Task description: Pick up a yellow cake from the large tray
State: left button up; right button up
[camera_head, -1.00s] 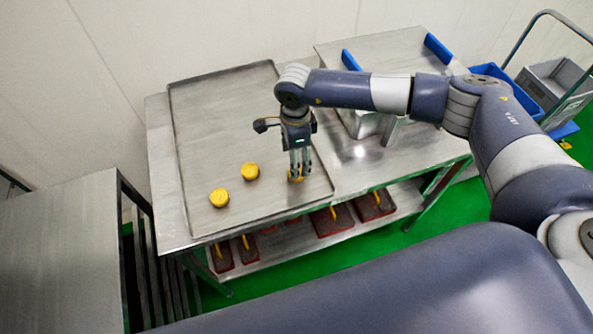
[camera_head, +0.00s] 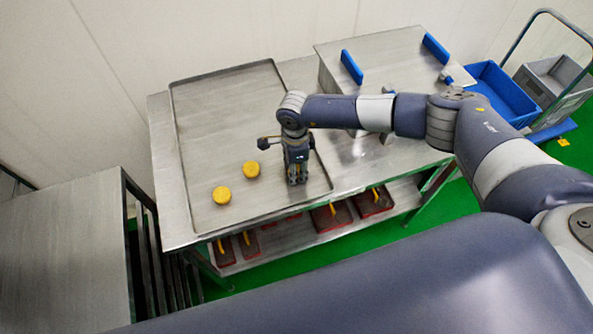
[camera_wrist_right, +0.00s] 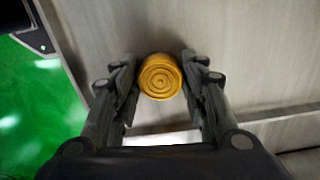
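My right gripper (camera_head: 296,182) points straight down over the large tray (camera_head: 215,100), right of two round yellow cakes, one nearer (camera_head: 221,194) and one farther (camera_head: 251,169). In the right wrist view a third yellow cake (camera_wrist_right: 160,76), with a ringed top, sits between the two fingertips of the right gripper (camera_wrist_right: 160,72). The fingers stand on either side of it with very narrow gaps, so contact is hard to judge. In the head view this cake is hidden behind the gripper. My left gripper is not in view.
The large tray has a raised rim and lies on a steel table. A raised steel surface with blue blocks (camera_head: 351,66) stands at the right. A blue crate (camera_head: 503,92) and a grey crate (camera_head: 556,82) lie beyond. Red trays (camera_head: 331,215) lie on the lower shelf.

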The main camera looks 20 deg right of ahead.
jog(key=shift+c, duration=0.8)
